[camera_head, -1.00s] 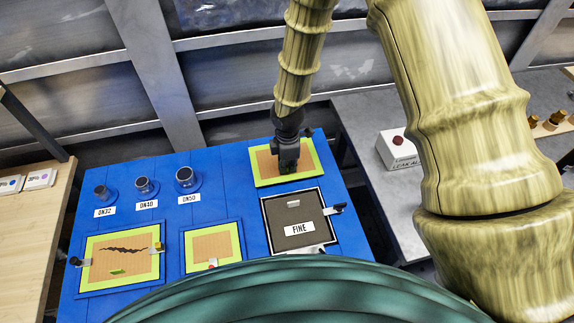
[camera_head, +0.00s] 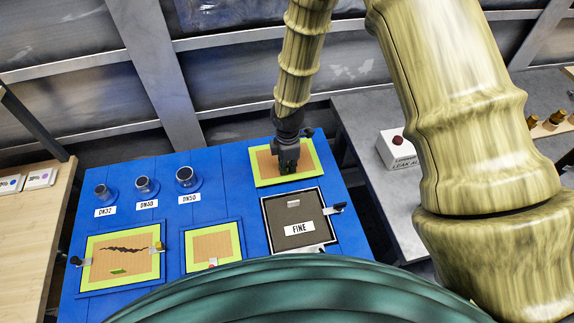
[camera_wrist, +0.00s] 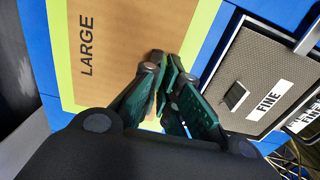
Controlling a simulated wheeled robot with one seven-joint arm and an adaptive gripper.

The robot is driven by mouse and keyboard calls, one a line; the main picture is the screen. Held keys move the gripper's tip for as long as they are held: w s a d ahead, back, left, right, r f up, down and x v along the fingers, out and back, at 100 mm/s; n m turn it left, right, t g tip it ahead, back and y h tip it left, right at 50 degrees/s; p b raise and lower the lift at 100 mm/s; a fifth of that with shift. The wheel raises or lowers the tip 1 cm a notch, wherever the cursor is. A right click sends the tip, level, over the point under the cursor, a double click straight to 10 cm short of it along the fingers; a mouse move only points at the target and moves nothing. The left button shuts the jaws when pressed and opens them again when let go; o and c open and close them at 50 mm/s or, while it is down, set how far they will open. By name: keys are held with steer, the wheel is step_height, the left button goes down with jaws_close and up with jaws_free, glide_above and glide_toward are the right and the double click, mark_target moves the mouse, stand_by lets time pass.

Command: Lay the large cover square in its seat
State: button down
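The large cover (camera_head: 265,168) is a tan panel with a yellow-green border, lying at the back right of the blue table. In the wrist view it shows close up (camera_wrist: 112,28), marked LARGE. My gripper (camera_head: 288,166) points down onto the middle of it. In the wrist view my gripper's fingertips (camera_wrist: 166,78) are close together over the tan face and seem shut on the cover; the grip point itself is hidden. At the front left, a blue-framed recess (camera_head: 83,282) holds a cracked tan panel (camera_head: 108,262) with a yellow-green border.
A blue-framed smaller tan panel (camera_head: 210,245) lies at the front middle. A dark filter marked FINE (camera_head: 280,222) sits close in front of the large cover, with latches beside it. Three pipe stubs (camera_head: 145,187) stand at the back left. My own arm and body hide the table's front.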

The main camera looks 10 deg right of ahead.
steer(key=shift+f, duration=0.5)
stand_by(1.0)
steer(key=c, duration=1.6)
jaws_free()
steer(key=shift+o, duration=0.2)
steer(key=shift+r, duration=0.1)
step_height(320, 180, up, 12)
